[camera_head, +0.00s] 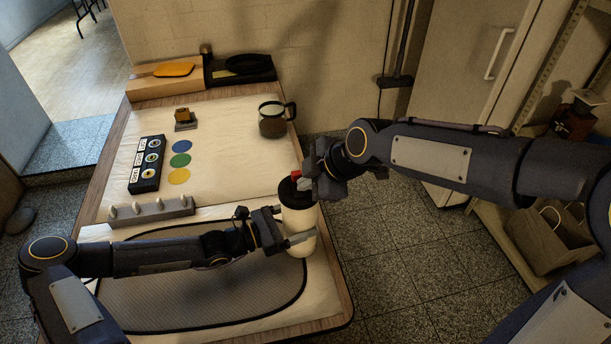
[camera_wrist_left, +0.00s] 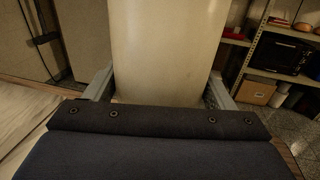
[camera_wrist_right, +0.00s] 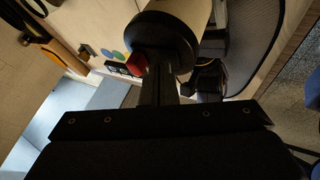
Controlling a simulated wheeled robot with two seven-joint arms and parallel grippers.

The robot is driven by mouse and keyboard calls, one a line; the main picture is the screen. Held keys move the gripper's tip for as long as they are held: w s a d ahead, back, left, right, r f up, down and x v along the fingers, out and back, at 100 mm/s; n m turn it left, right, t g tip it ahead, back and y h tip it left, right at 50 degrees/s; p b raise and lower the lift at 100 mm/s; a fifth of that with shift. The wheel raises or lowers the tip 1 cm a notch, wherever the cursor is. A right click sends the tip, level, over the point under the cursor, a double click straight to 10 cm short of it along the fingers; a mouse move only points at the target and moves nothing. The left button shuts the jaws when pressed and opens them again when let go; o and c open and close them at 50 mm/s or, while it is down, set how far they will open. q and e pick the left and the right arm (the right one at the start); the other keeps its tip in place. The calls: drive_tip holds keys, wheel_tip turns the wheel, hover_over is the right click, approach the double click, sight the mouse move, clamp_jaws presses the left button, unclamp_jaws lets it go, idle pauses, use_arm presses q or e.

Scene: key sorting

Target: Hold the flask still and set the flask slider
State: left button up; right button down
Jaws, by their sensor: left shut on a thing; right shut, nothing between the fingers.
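The flask (camera_head: 299,222) stands upright near the right edge of the table, cream-coloured with a black lid (camera_head: 289,190). A red slider (camera_head: 296,174) shows at the lid's top. My left gripper (camera_head: 297,240) is shut on the flask's body; the left wrist view shows the cream body (camera_wrist_left: 168,50) between its fingers. My right gripper (camera_head: 309,182) is shut and empty at the lid, close beside the red slider. In the right wrist view the round black lid (camera_wrist_right: 165,40) and red slider (camera_wrist_right: 137,64) lie just beyond the fingers (camera_wrist_right: 160,85); whether they touch is unclear.
A grey mat (camera_head: 160,295) lies under my left arm. A glass jug (camera_head: 272,122), coloured discs (camera_head: 180,160), a black switch panel (camera_head: 147,165) and a pegged grey rack (camera_head: 150,212) are on the table. The table's right edge is close to the flask.

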drive_tip(key=shift+w+a, duration=0.15)
drive_tip(key=shift+w, duration=0.45)
drive_tip(key=w, duration=0.2)
drive_tip(key=w+a, duration=0.1)
drive_tip(key=w, duration=0.2)
drive_tip(key=shift+w+a, duration=0.15)
drive_tip(key=shift+w, duration=0.1)
drive_tip(key=shift+s, duration=0.1)
drive_tip(key=shift+s, duration=0.35)
drive_tip(key=s, duration=0.1)
drive_tip(key=s+d, duration=0.1)
drive_tip(key=s, duration=0.1)
drive_tip(key=shift+s, duration=0.1)
drive_tip(key=v, duration=1)
